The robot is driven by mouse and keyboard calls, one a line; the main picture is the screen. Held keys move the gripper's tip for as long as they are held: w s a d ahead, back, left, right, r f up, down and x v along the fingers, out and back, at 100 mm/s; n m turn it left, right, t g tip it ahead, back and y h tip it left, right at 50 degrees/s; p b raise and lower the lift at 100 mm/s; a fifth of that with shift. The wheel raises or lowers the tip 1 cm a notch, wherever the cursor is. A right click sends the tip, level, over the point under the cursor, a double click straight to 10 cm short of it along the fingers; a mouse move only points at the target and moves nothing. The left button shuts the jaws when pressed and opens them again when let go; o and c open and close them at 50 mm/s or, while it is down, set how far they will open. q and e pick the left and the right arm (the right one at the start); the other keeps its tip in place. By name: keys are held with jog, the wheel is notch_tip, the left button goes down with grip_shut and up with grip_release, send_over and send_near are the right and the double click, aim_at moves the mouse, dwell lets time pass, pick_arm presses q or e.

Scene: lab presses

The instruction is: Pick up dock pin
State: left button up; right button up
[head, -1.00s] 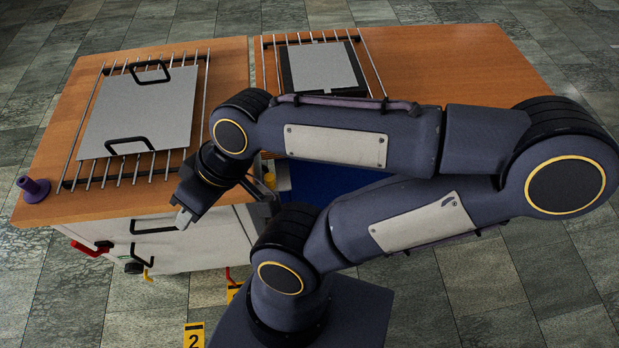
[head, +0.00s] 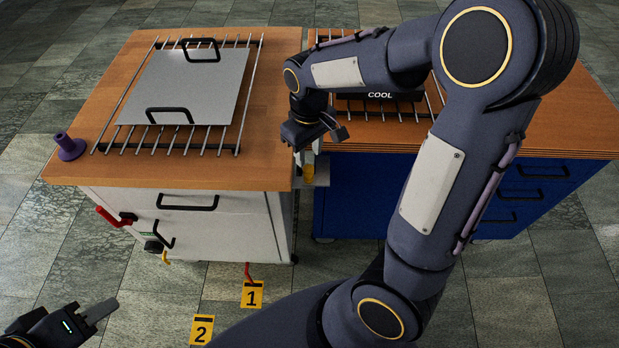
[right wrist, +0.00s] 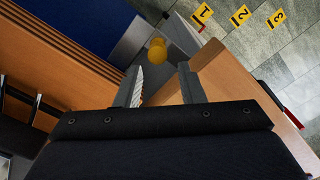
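The dock pin (head: 308,173), which I take to be the small yellow peg, sits on a grey bracket (head: 321,173) between the white and blue cabinets. The right wrist view shows it as a round yellow piece (right wrist: 157,49) just beyond the fingertips. My right gripper (head: 305,160) is above the pin, pointing down. Its two fingers (right wrist: 160,74) are apart with nothing between them, and the pin is not gripped. My left gripper (head: 98,312) is low at the bottom left, far from the pin; its finger gap is not clear.
The wooden top of the white cabinet (head: 80,115) carries a rack with a handled metal plate (head: 190,85) and a purple peg (head: 69,147). The blue cabinet (head: 365,195) stands close on the right. Yellow floor markers (head: 252,294) lie in front.

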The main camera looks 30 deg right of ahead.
aim_at(309, 168)
jog(key=f, duration=0.5)
jog(key=f+b, duration=0.1)
jog(key=f, duration=0.2)
jog(key=shift+w+d, duration=0.15)
jog(key=shift+w, duration=0.1)
jog(key=c, duration=0.7)
